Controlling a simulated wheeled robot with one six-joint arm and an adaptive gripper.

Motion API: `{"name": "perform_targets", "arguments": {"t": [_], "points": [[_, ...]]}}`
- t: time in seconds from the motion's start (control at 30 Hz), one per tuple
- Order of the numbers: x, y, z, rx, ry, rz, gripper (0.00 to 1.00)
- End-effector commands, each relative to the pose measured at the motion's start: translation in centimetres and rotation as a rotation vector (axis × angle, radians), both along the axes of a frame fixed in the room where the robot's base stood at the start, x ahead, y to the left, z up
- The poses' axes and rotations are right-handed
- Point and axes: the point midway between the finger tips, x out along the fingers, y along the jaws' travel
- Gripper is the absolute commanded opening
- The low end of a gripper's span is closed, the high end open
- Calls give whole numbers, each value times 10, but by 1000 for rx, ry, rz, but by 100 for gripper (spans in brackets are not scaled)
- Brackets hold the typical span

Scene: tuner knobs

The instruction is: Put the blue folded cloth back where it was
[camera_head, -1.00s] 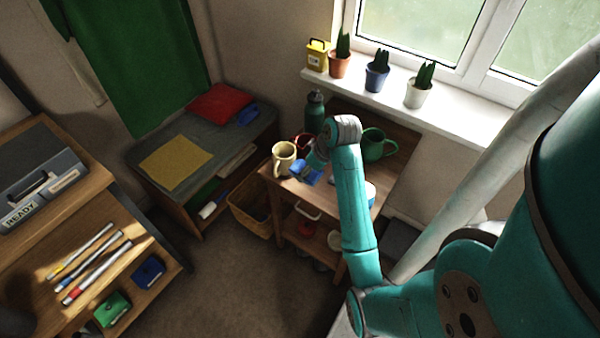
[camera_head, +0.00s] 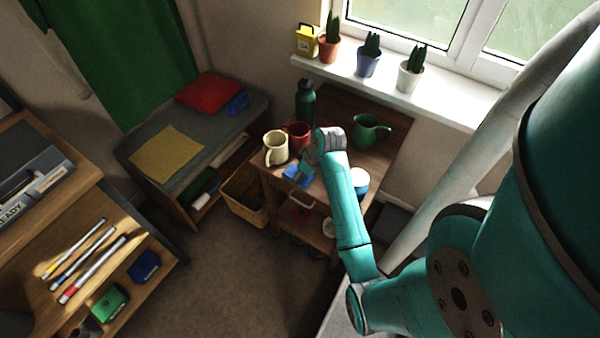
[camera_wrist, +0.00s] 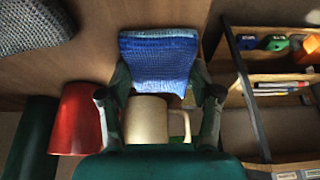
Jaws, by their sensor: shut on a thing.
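The blue folded cloth (camera_head: 296,177) is at the front left part of the small wooden table (camera_head: 390,160). In the wrist view the cloth (camera_wrist: 158,62) lies between my fingers, its layered edge facing the camera. My gripper (camera_head: 302,175) is shut on the cloth; its two fingers (camera_wrist: 160,78) flank it in the wrist view. I cannot tell whether the cloth touches the tabletop. A cream mug (camera_head: 275,149) and a red mug (camera_head: 298,134) stand just behind it. My wrist hides part of the tabletop.
A green bottle (camera_head: 305,103) and green jug (camera_head: 370,131) stand at the table's back. A blue-and-white container (camera_head: 359,183) is right of my arm. A wicker basket (camera_head: 243,194) sits left of the table. A grey knitted thing (camera_wrist: 32,26) shows in the wrist view.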

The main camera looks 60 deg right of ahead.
Motion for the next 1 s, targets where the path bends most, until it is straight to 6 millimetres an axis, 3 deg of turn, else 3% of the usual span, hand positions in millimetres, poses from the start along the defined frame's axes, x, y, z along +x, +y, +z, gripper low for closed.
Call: {"name": "perform_targets", "arguments": {"t": [0.23,0.27,0.33,0.77,1.0], "points": [[0,0,0,0,0,0,8],[0,0,0,0,0,0,68],[0,0,0,0,0,0,86],[-1,0,5,-2,-2,-1,88],[-15,0,39,-3,-3,-2,88]]}}
